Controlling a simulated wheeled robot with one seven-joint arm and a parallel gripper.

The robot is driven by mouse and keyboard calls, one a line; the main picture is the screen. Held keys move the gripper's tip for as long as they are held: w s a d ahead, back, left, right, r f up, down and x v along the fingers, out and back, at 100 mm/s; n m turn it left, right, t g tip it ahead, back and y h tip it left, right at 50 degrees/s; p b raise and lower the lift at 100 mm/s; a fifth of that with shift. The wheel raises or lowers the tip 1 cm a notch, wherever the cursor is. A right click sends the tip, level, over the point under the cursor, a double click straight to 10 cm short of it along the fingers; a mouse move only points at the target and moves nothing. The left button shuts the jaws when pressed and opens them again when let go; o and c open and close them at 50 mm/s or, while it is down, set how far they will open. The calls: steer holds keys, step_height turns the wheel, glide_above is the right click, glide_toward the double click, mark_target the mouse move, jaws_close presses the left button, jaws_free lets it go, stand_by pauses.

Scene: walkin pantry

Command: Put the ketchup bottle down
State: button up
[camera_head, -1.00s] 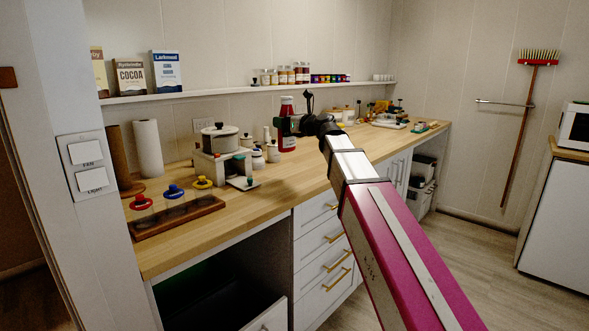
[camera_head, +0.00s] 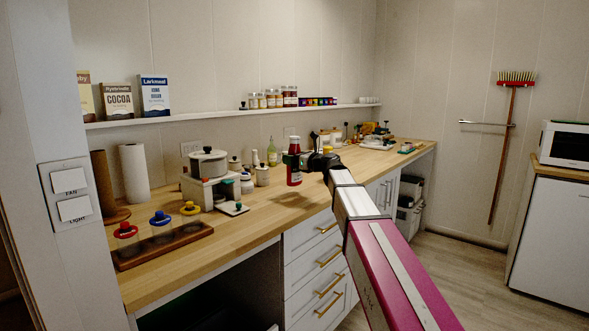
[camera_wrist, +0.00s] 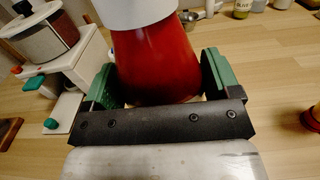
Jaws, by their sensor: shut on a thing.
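The ketchup bottle (camera_head: 294,170) is red with a white cap. It is upright over the wooden counter (camera_head: 262,206), and a gap appears to lie beneath its base. My gripper (camera_head: 297,160) comes in from the right and is shut on the bottle. In the wrist view, the bottle (camera_wrist: 155,62) sits between the two green finger pads of my gripper (camera_wrist: 160,80).
A white stand with a pot (camera_head: 208,163) and a rack of coloured-lid jars (camera_head: 165,240) are on the counter to the left. A yellow-green bottle (camera_head: 272,152) and small white containers stand behind. Bare counter lies below and right of the ketchup bottle.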

steer(key=shift+f, duration=1.9)
steer(key=o, duration=1.2)
steer(key=shift+f, duration=0.1)
steer(key=v, duration=1.2)
